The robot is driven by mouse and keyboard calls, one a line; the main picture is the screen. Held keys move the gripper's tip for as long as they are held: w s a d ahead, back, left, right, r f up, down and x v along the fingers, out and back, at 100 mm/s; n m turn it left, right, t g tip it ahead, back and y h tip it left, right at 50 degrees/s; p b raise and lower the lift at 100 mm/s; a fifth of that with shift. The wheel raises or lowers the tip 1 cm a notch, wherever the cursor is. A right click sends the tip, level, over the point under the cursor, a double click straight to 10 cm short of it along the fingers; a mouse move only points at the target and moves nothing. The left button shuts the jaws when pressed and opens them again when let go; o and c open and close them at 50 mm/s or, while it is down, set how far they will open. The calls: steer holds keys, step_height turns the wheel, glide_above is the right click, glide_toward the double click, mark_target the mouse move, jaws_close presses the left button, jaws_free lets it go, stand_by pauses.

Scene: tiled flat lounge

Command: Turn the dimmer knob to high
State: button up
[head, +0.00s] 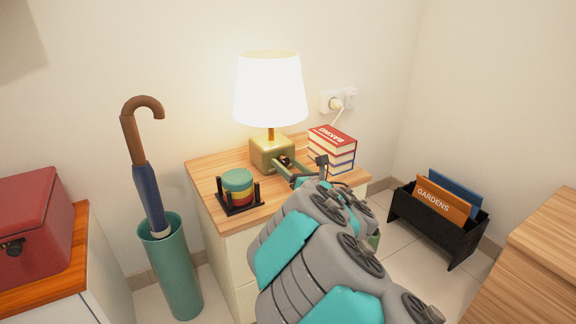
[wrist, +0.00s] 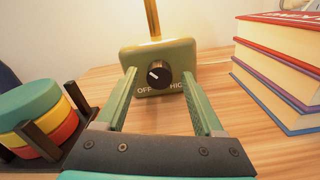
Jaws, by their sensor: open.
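The lit table lamp (head: 270,90) stands on the wooden-topped cabinet, with a square olive-gold base (head: 266,153). In the wrist view the black dimmer knob (wrist: 158,76) is on the front face of the lamp base (wrist: 180,55), between an "OFF" label at left and a partly hidden "HIGH" label at right. The knob's white mark points up and left. My gripper (wrist: 157,82) is open, its two green fingers reaching toward the base on either side of the knob. In the head view my gripper (head: 283,165) is in front of the base and partly covers the knob.
A stack of books (head: 333,150) stands right of the lamp, close to my arm. A coaster holder with coloured coasters (head: 238,190) is at the left front. A wall socket with a plug (head: 338,102) is behind. An umbrella stand (head: 170,270) is left of the cabinet.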

jaws_close()
stand_by(0.4)
